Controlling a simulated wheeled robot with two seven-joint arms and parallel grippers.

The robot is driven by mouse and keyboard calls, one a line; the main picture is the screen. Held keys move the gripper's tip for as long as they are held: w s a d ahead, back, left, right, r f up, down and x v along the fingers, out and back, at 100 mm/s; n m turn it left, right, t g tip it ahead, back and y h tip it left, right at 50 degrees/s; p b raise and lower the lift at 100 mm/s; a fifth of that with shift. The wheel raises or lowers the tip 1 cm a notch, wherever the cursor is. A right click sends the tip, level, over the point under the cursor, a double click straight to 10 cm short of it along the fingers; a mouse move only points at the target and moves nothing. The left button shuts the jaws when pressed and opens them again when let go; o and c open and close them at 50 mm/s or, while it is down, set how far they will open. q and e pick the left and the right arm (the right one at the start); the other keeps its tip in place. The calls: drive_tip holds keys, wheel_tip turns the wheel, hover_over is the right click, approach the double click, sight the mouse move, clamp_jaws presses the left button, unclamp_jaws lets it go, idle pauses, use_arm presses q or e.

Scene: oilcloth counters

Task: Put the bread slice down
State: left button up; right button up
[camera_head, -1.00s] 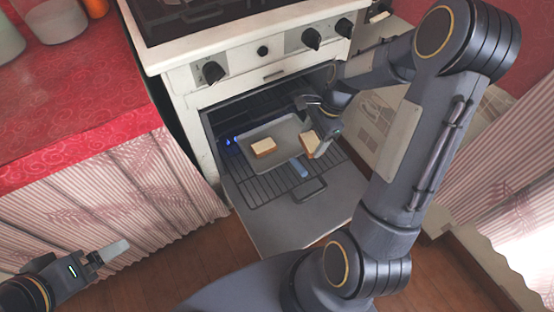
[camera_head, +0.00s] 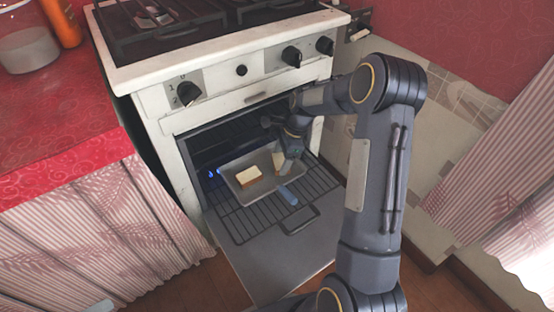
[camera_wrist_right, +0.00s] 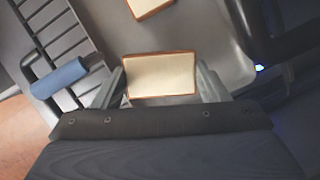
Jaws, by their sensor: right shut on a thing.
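My right gripper (camera_head: 284,165) is shut on a bread slice (camera_head: 277,161) at the right part of the grey metal tray (camera_head: 237,163). In the right wrist view, the fingers (camera_wrist_right: 163,84) grip the slice (camera_wrist_right: 161,73) by two opposite edges, its pale face towards the camera. I cannot tell whether it touches the tray. A second bread slice (camera_head: 248,177) lies flat on the tray to the left; its edge shows at the top of the wrist view (camera_wrist_right: 150,6). Only a pale tip of my left gripper (camera_head: 100,305) shows at the bottom left.
The tray rests on a wire rack (camera_head: 250,220) in the open oven, whose door (camera_head: 265,265) is lowered. A blue flame (camera_head: 212,174) burns at the left. A red counter (camera_head: 60,125) stands left.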

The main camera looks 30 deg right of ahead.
sight(278, 155)
drive_tip(key=shift+w+a+f+b, duration=0.1)
drive_tip(key=shift+w+f+b, duration=0.45)
drive_tip(key=shift+w+f, duration=0.65)
drive_tip(key=shift+r, duration=0.1)
drive_tip(key=o, duration=0.9)
drive_tip(key=shift+o, duration=0.2)
